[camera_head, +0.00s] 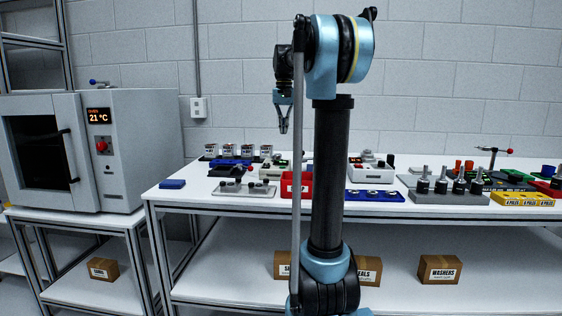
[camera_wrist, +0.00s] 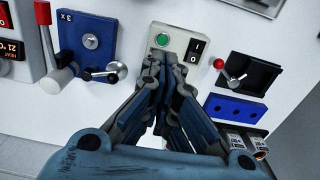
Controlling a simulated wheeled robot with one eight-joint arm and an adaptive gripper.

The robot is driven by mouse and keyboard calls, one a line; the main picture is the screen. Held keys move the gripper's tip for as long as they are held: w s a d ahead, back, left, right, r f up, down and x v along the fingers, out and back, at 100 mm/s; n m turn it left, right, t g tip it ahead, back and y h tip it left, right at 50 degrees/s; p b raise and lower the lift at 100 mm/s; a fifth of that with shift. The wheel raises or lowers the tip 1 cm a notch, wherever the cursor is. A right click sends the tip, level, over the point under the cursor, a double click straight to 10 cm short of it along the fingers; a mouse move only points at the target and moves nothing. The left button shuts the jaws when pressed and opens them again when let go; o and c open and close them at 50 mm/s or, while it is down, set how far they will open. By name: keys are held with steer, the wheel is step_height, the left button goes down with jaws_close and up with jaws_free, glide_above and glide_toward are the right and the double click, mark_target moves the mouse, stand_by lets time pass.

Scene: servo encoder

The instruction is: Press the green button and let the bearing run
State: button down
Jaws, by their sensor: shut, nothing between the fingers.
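The green button (camera_wrist: 162,40) is round and sits on a pale control box (camera_wrist: 178,36) in the wrist view. A black switch marked with 1 and 0 (camera_wrist: 193,50) is beside it on the same box. My gripper (camera_wrist: 163,58) is shut and empty, with its fingertips over the near edge of the box, close below the button in the picture. I cannot tell whether the tips touch the box. In the head view my gripper (camera_head: 284,130) points down above the left part of the bench. I cannot make out the bearing in either view.
A blue block with a lever (camera_wrist: 88,42) is left of the box, and a black fixture with a red-knobbed lever (camera_wrist: 250,75) is right. A blue holed block (camera_wrist: 236,108) is nearby. The bench (camera_head: 170,195) carries many parts; an oven (camera_head: 110,150) stands left.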

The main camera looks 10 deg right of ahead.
mark_target(282, 167)
steer(key=shift+w+r, duration=0.3)
steer(key=shift+w, duration=0.6)
step_height(282, 167, down, 14)
steer(key=shift+f, duration=0.1)
stand_by(0.5)
